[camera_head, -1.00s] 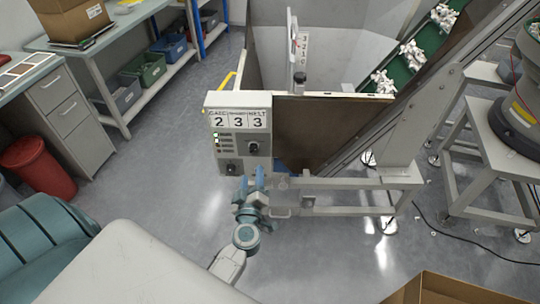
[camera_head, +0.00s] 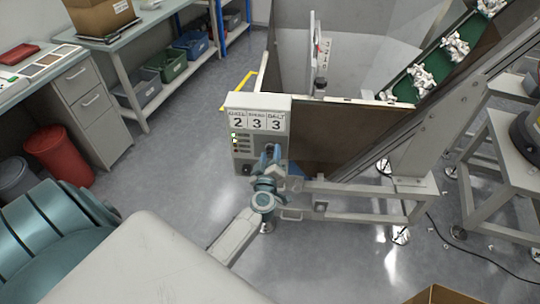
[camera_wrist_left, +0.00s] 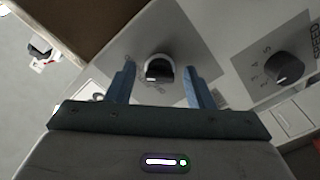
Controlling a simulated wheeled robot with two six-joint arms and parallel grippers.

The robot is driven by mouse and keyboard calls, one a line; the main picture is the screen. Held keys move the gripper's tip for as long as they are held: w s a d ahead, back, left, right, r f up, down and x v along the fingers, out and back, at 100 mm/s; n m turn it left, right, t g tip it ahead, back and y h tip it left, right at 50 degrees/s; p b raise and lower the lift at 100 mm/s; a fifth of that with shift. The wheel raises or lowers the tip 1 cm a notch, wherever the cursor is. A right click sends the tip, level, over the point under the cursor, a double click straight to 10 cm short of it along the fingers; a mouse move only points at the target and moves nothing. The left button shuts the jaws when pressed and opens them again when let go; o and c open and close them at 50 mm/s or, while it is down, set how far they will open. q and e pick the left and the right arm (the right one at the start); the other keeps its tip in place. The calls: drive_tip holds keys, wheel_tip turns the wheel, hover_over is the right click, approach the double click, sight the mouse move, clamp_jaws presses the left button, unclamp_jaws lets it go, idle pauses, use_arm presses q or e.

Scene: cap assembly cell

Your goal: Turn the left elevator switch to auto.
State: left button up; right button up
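The elevator control box (camera_head: 258,122) is a pale panel with the digits 2 3 3 on its top labels and small lamps at its left. My left gripper (camera_head: 271,152) is in front of the box's lower right face. In the left wrist view a round switch knob (camera_wrist_left: 159,68) with a dark grip sits on a grey plate, between the two blue fingers of my left gripper (camera_wrist_left: 160,87). The fingers are apart and do not visibly touch the knob. The plate's lettering is too blurred to read. My right gripper is not in view.
A second black knob (camera_wrist_left: 285,68) with a numbered scale is beside the switch in the left wrist view. A brown hopper panel (camera_head: 335,137) and the green conveyor (camera_head: 425,78) are right of the box. Grey floor (camera_head: 165,185) is clear to its left.

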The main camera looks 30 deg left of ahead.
use_arm(q)
drive_tip(key=c, duration=0.7)
drive_tip(key=shift+c, duration=0.5)
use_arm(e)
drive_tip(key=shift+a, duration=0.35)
use_arm(q)
drive_tip(key=shift+n, duration=0.3)
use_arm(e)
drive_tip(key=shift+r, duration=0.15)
use_arm(q)
drive_tip(key=shift+r+n+p, duration=0.1)
drive_tip(key=shift+n+p, duration=0.4)
drive_tip(key=shift+n, duration=0.5)
drive_tip(key=n, duration=0.4)
drive_tip(key=shift+n, duration=1)
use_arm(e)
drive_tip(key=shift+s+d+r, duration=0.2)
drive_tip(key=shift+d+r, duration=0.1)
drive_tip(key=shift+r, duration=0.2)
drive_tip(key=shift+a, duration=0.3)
use_arm(q)
drive_tip(key=o, duration=1)
